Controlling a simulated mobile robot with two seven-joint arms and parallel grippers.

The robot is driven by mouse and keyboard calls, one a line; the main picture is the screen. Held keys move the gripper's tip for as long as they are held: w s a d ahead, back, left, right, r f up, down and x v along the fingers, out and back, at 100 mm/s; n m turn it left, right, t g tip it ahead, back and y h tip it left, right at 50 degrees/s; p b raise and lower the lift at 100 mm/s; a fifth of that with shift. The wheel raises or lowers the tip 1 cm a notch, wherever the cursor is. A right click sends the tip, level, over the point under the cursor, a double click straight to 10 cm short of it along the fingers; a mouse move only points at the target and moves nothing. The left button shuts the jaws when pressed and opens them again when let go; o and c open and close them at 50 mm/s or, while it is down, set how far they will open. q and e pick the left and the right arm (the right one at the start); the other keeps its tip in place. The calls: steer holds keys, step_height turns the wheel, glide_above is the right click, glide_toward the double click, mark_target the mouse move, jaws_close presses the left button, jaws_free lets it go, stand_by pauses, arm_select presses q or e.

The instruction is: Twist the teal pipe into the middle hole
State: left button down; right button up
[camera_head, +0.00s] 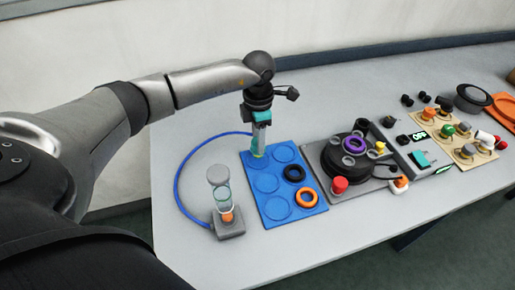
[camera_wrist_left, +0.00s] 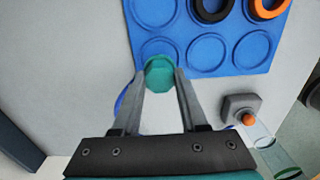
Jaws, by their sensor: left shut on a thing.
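My left gripper (camera_head: 259,148) points down over the far left circle of the blue mat (camera_head: 252,197). It is shut on a teal pipe (camera_wrist_left: 160,73), whose round teal end shows between the fingertips in the left wrist view. The fingers mostly hide the pipe in the head view. I cannot tell whether the pipe touches the mat. I cannot make out for certain which opening is the middle hole. My right gripper is out of view.
A black ring (camera_head: 294,173) and an orange ring (camera_head: 305,198) lie on the mat. A clear tube on a grey base (camera_head: 228,229) stands at front left, with a blue hose (camera_head: 178,190). A wooden board (camera_head: 470,153) with several knobs is at right. The table's front left is bare.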

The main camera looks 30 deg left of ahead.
arm_select(q)
steer(key=shift+r+p, duration=1.1)
steer(key=shift+r, duration=0.5)
